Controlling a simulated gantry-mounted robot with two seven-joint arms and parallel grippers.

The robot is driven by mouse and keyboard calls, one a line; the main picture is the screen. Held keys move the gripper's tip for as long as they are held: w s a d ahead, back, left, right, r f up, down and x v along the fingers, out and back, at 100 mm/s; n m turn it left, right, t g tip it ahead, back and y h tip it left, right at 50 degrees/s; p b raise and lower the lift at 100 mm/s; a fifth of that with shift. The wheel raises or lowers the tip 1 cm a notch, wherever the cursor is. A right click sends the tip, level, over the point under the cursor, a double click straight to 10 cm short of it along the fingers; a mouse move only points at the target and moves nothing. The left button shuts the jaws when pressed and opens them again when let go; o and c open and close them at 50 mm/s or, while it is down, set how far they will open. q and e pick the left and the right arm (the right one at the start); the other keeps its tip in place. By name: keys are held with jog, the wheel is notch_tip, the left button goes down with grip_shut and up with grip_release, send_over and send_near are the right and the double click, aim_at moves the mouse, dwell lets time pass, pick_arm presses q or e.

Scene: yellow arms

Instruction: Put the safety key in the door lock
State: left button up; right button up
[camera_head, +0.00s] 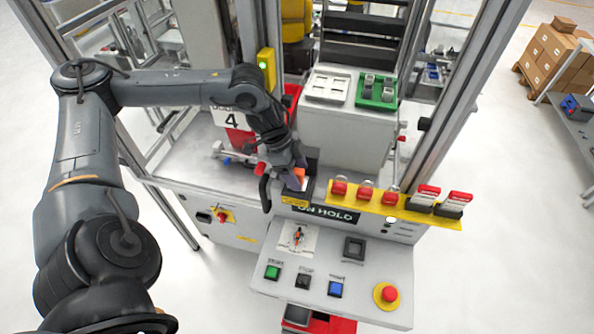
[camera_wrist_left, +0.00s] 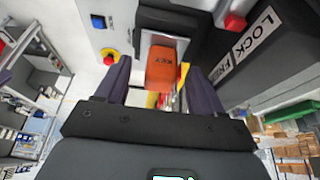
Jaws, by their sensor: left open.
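The orange safety key (camera_wrist_left: 161,70), marked KEY, sits in front of a pale square plate (camera_wrist_left: 185,45) in the left wrist view. It also shows in the camera_head view as a small orange patch (camera_head: 298,174) by a dark block above the ON HOLD sign. My left gripper (camera_head: 300,181) is at that spot. Its two fingers (camera_wrist_left: 160,85) are open, one on each side of the key; I cannot tell whether they touch it. Which fitting is the door lock is unclear; a yellow box with a green light (camera_head: 266,68) is on the frame post. My right gripper is not in view.
A yellow rail with red tags and padlocks (camera_head: 380,202) is right of the gripper. Below is a sloped panel with buttons (camera_head: 320,262) and a red emergency knob (camera_head: 386,294). A grey machine box (camera_head: 345,130) and aluminium posts stand close behind.

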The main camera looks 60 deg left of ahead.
pick_arm(q)
jog(key=shift+s+a+r, duration=0.15)
jog(key=shift+a+r, duration=0.05)
jog(key=shift+r, duration=0.3)
jog(key=b+v, duration=0.2)
jog(key=v, duration=0.7)
jog(key=shift+r, duration=0.35)
jog(key=shift+s, duration=0.1)
